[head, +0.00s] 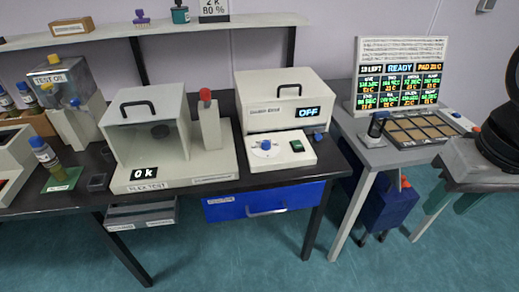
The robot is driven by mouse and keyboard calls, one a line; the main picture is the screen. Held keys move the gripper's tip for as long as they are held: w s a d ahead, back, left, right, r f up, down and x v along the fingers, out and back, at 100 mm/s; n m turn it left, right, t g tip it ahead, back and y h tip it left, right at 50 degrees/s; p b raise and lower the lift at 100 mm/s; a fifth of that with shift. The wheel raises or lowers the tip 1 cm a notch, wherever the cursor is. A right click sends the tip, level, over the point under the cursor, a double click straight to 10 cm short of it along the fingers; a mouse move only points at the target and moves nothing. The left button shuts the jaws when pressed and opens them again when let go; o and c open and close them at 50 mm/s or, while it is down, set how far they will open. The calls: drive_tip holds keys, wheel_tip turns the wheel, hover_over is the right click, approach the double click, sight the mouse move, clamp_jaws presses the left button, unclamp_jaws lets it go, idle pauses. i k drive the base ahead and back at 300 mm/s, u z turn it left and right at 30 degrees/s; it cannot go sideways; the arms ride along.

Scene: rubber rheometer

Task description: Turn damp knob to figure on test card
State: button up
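The test card (214,10) stands on the wall shelf at the top. It reads "2 k" and "80 %", and its top is cut off by the picture edge. A blue knob (266,145) on a round white dial sits at the front left of a cream box (287,100) with a black handle. The box's label is too small to read surely, but its display (310,112) reads "OFF". The knob's pointer and scale are too small to read. My gripper is not in view, and nothing touches the knob.
A green switch (297,146) is right of the knob. Left stands a clear-fronted tester (150,140) showing "0 k", with a red-topped post (208,120). A blue drawer (262,202) is below. Right, a grey table holds a "READY" screen (400,78) and a compartmented tray (418,130).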

sight(265, 144)
drive_tip(key=u, duration=1)
drive_tip(key=i, duration=0.55)
drive_tip(key=z, duration=0.55)
